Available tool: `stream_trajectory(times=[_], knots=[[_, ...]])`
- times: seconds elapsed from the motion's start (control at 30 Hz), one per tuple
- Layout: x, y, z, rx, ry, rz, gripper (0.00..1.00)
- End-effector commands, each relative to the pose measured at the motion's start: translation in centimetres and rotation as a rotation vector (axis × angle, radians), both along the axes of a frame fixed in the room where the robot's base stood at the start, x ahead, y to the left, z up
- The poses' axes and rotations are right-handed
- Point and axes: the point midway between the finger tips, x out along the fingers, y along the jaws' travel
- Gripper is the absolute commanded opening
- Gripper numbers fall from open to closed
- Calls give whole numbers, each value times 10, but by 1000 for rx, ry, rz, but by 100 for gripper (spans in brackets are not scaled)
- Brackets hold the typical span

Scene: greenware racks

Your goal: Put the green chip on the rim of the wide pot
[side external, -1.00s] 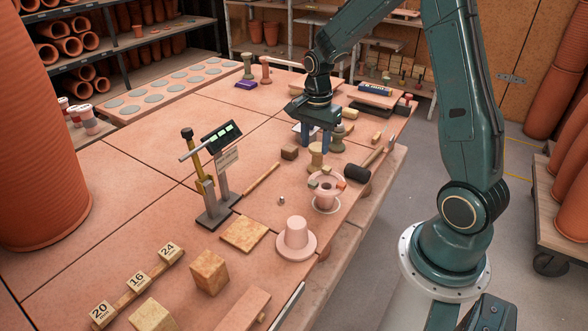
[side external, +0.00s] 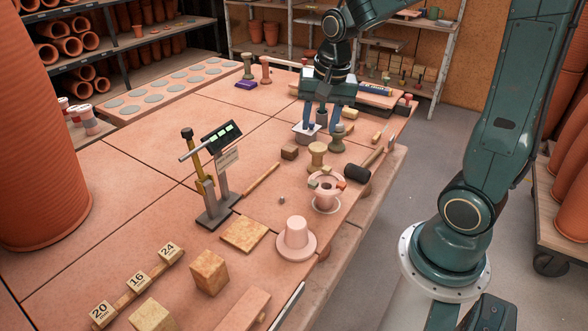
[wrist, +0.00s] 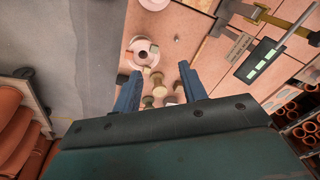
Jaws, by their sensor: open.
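The wide pot (side external: 325,201) stands upright on a pale saucer near the right edge of the table, and it shows in the wrist view (wrist: 144,60). Small chips lie on its rim. The green chip (side external: 313,184) looks pale and rests on the left of the rim; in the wrist view it seems to be the chip (wrist: 154,48) at the right of the rim. An orange chip (side external: 340,184) is opposite and a tan one (side external: 327,170) at the back. My gripper (side external: 321,128) is open and empty, above the table well behind the pot; its spread fingers show in the wrist view (wrist: 160,88).
A black-headed mallet (side external: 357,174) lies right of the pot. A pink upturned pot (side external: 296,232) and a gauge stand (side external: 217,205) are in front.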

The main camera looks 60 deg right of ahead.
Motion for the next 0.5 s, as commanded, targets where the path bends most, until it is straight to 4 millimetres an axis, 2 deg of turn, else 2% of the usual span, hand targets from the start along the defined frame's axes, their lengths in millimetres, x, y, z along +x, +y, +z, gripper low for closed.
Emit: stream_trajectory(times=[0.03, 0.2, 0.5], knots=[[-7, 7, 10, -13, -22, 58, 42], [-32, 28, 34, -59, -73, 253, 42], [-82, 57, 63, -157, -168, 595, 42]])
